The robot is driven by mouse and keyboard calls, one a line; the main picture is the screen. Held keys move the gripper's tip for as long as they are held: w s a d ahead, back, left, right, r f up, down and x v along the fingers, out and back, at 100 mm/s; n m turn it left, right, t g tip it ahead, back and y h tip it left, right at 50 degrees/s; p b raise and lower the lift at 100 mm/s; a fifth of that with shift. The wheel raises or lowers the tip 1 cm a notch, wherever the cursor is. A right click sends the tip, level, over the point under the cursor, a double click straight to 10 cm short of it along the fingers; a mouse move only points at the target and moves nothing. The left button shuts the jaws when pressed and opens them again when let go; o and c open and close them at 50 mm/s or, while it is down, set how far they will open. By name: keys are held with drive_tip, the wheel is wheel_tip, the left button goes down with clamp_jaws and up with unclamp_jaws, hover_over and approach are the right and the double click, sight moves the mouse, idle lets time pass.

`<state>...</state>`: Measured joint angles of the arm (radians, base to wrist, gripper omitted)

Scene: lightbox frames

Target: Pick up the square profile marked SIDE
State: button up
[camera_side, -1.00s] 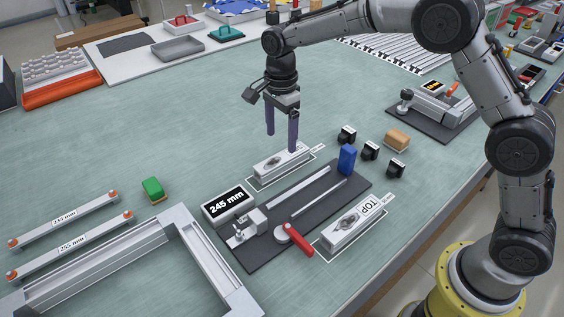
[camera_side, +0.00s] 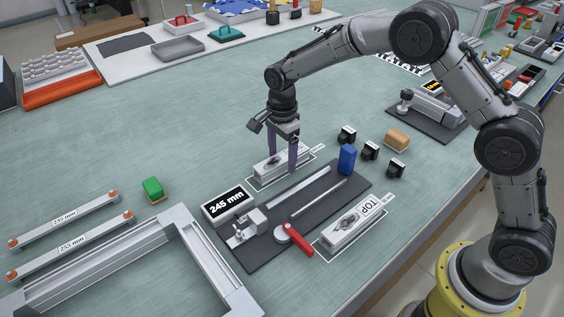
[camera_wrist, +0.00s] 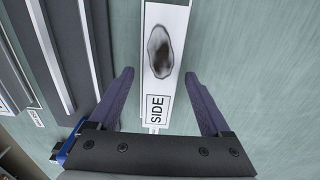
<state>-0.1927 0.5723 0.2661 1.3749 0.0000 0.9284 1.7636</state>
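The square profile marked SIDE (camera_side: 266,164) lies flat inside a white outline on the green table in the side view. In the wrist view the SIDE profile (camera_wrist: 165,50) shows its label and a dark oval mark. My gripper (camera_side: 283,170) is open, its purple fingers reaching down around the profile's label end. In the wrist view my gripper (camera_wrist: 160,78) has one finger on each side of the profile, with gaps between. The side view does not show clearly how far the fingertips are above the table.
Black clamps (camera_side: 370,150) and a tan block (camera_side: 397,140) are to the right.

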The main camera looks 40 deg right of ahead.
clamp_jaws()
idle(0.3)
